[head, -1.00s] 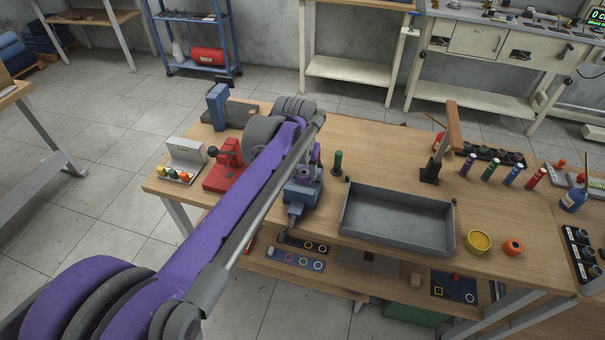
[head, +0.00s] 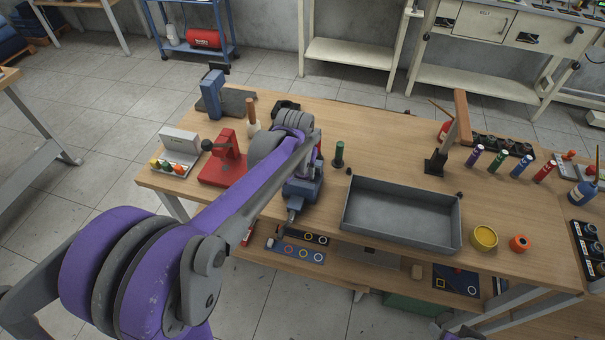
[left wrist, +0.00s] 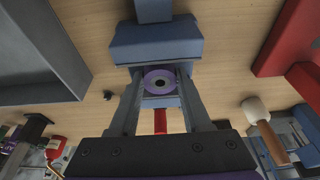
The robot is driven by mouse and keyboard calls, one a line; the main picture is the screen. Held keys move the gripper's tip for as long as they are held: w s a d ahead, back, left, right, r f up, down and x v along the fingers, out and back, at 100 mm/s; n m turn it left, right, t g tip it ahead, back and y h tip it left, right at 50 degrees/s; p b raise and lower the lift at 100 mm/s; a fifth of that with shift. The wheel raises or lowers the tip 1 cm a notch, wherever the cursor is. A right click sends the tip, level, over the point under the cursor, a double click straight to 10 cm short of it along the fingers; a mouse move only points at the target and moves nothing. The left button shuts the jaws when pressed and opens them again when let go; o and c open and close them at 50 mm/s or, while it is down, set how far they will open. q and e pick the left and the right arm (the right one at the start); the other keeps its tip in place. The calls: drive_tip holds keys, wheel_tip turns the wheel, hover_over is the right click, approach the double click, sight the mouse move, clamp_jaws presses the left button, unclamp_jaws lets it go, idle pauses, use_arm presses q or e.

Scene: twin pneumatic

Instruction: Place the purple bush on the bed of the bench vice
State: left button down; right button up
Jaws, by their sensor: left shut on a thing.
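The blue bench vice (head: 303,190) stands at the front edge of the wooden bench, partly covered by my left arm. In the left wrist view the vice (left wrist: 155,42) lies straight ahead of the fingers. My left gripper (left wrist: 160,78) is shut on the purple bush (left wrist: 147,79), a ring with a hole through its middle. The bush is over the vice, in the space beside its large blue jaw block. I cannot tell whether it touches the bed. In the head view my left gripper and the bush are hidden behind the arm.
A grey tray (head: 400,236) lies right of the vice, with a green cylinder (head: 339,154) between them. A red tool (head: 222,165) stands to the left, with a mallet (head: 251,115) behind it. Yellow (head: 484,238) and orange (head: 519,243) rings sit at the right front.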

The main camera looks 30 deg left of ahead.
use_arm(q)
drive_tip(key=shift+f, duration=0.65)
drive_tip(key=shift+c, duration=1.8)
unclamp_jaws()
drive_tip(key=shift+f, duration=0.1)
drive_tip(key=shift+r, duration=0.25)
drive_tip(key=a+p+v, duration=0.1)
drive_tip(key=v, duration=1)
drive_tip(key=s+d+f+m+t, duration=0.1)
drive_tip(key=s+d+f, duration=0.3)
drive_tip(key=s, duration=0.5)
drive_tip(key=s+d+f+m+t, duration=0.1)
drive_tip(key=s+d+f, duration=0.4)
drive_tip(key=s, duration=0.4)
drive_tip(key=shift+s+d+m+h, duration=0.35)
drive_tip(key=shift+d+m+h, duration=0.05)
drive_tip(key=shift+d, duration=0.35)
drive_tip(key=shift+f, duration=0.15)
